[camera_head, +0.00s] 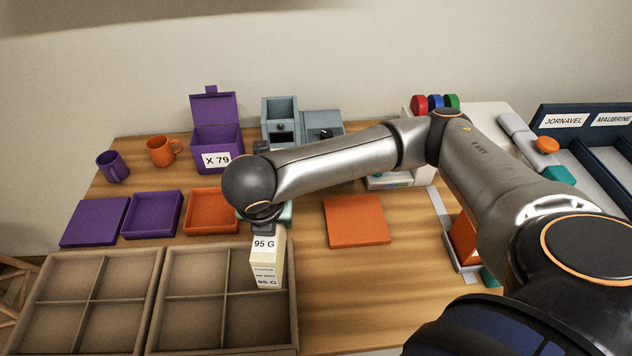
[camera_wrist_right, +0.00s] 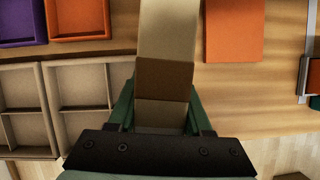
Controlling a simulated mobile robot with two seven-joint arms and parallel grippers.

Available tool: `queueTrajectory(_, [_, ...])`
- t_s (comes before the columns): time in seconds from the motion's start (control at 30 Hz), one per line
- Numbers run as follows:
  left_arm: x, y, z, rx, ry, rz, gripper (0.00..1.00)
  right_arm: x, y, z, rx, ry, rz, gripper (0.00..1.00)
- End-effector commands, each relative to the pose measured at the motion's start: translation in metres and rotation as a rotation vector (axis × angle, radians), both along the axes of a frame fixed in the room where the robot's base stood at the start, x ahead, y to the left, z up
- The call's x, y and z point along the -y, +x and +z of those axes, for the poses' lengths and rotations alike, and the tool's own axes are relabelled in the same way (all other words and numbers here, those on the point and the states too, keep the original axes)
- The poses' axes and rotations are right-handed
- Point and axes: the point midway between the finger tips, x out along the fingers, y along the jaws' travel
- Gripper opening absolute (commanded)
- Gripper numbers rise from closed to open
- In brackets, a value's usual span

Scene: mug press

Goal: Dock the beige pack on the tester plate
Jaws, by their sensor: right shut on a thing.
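The beige pack (camera_head: 268,262) is upright and labelled 95 G. My right gripper (camera_head: 263,229) is shut on its upper end and holds it over the right edge of the right divided tray. In the right wrist view, the pack (camera_wrist_right: 167,70) sits between the green fingers of my right gripper (camera_wrist_right: 160,105). A pale device (camera_head: 388,182) with a teal part is partly hidden under my right arm. A pale teal surface (camera_head: 287,214) shows just behind the pack, mostly hidden. I cannot tell which of these is the tester plate. My left gripper is not in view.
Two divided trays (camera_head: 160,285) fill the front left. Behind them are purple and orange trays (camera_head: 182,196), two mugs (camera_head: 160,151) and a purple box (camera_head: 214,140) marked X 79. An orange plate (camera_head: 357,222) lies right of the pack. The wood front of it is clear.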

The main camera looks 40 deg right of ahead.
Motion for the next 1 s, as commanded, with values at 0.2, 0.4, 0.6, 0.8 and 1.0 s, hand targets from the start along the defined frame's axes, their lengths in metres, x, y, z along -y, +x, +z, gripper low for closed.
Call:
queueTrajectory(0.2, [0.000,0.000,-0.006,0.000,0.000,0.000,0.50,-0.003,0.006,0.011,0.003,-0.001,0.337,0.00])
queueTrajectory(0.4, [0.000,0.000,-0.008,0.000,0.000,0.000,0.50,-0.006,0.007,0.016,0.001,-0.001,0.493,0.00])
queueTrajectory(0.6, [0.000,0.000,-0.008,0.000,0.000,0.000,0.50,0.010,0.022,0.007,-0.002,-0.003,0.518,0.00])
queueTrajectory(0.8, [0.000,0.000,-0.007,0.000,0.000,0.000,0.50,0.046,0.056,-0.015,-0.002,-0.004,0.514,0.00])
queueTrajectory(1.0, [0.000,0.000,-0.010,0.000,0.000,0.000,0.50,0.074,0.083,-0.048,-0.004,-0.002,0.519,0.00])
